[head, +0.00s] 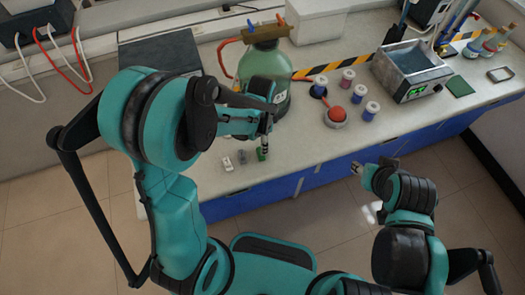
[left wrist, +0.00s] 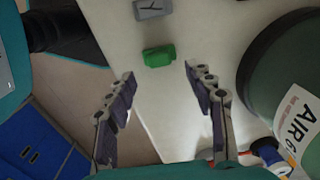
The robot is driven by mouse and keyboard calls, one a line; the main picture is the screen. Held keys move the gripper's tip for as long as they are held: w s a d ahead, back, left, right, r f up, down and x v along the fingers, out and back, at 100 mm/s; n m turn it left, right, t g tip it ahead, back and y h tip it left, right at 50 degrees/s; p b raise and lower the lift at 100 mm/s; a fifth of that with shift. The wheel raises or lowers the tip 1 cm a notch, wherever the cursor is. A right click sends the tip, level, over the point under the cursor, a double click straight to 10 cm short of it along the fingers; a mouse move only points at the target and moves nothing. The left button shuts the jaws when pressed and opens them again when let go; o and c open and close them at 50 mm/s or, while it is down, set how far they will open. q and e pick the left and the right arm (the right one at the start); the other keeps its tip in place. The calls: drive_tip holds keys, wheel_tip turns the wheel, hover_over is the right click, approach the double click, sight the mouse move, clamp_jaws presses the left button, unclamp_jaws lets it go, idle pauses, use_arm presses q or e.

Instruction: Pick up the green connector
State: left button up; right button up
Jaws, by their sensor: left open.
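The green connector (head: 262,154) lies on the light bench near its front edge. In the left wrist view the green connector (left wrist: 159,55) lies just beyond the fingertips, roughly centred between them. My left gripper (left wrist: 159,80) is open and empty. In the head view my left gripper (head: 264,143) is just above the connector and partly covers it; the exact height gap cannot be told. My right gripper (head: 357,169) is over the floor in front of the bench, away from the connector; its jaws are too small to read.
A grey connector (left wrist: 153,8) lies beside the green one. A large green bottle (head: 272,70) labelled AIR stands close to my left gripper. Several small spools (head: 371,111), a red ball (head: 336,113) and a metal bath (head: 411,68) stand further right.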

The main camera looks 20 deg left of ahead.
use_arm(q)
wheel_tip(320, 180, down, 5)
drive_tip(key=shift+a+b, duration=0.1)
drive_tip(key=shift+b, duration=0.95)
drive_tip(key=shift+s+r, duration=0.1)
drive_tip(key=shift+c, duration=0.5)
drive_tip(key=c, duration=0.9)
